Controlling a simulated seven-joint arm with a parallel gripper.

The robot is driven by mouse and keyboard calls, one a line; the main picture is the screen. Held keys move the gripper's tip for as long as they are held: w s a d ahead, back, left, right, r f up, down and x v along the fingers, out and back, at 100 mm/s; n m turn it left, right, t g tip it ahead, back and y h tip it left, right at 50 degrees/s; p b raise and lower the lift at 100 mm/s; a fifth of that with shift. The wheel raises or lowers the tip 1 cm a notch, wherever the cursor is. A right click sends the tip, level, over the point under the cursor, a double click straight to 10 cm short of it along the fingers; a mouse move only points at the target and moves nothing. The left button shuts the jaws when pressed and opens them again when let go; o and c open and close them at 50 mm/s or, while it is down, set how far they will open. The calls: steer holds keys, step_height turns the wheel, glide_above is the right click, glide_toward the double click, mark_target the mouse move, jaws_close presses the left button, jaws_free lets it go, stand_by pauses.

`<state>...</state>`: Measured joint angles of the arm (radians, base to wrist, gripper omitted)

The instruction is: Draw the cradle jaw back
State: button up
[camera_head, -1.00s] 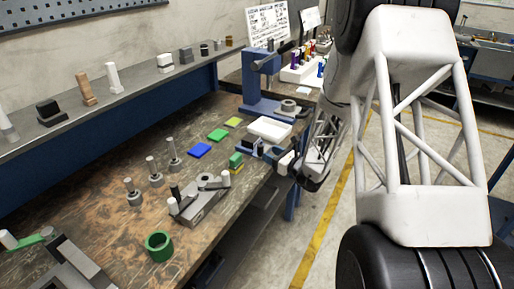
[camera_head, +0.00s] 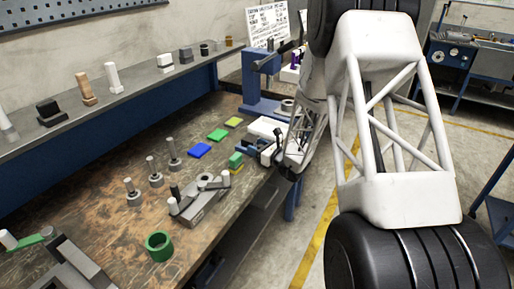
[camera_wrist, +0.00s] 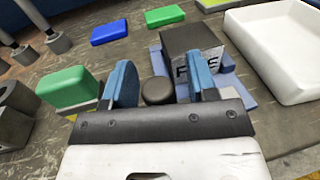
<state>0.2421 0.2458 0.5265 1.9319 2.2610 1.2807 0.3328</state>
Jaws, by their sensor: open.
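The blue cradle (camera_wrist: 240,78) stands on the bench in the wrist view, with a dark grey block (camera_wrist: 188,40) bearing partly hidden lettering in it. A dark round knob (camera_wrist: 157,91) faces me at the near side of the cradle. My gripper (camera_wrist: 162,68) is open, one blue finger on each side of the knob, with a visible gap on the left; contact on the right cannot be told. In the head view my gripper (camera_head: 279,156) is at the bench's right edge beside the cradle (camera_head: 257,147), which it partly hides. The jaw itself is not clearly distinguishable.
A green block (camera_wrist: 68,87) stands close left of my fingers. A white tray (camera_wrist: 275,50) lies to the right. Blue (camera_head: 199,150) and green (camera_head: 217,135) pads lie behind. A blue stand (camera_head: 262,95) rises at the back.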

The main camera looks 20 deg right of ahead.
steer(key=shift+c, duration=0.2)
jaws_close()
steer(key=shift+s+d, duration=0.4)
steer(key=shift+d, duration=0.05)
steer(key=shift+o, duration=0.2)
jaws_free()
steer(key=shift+s+d, duration=0.1)
steer(key=shift+s, duration=0.05)
steer(key=v, duration=0.7)
steer(key=shift+s+d, duration=0.15)
steer(key=shift+s, duration=0.1)
stand_by(0.5)
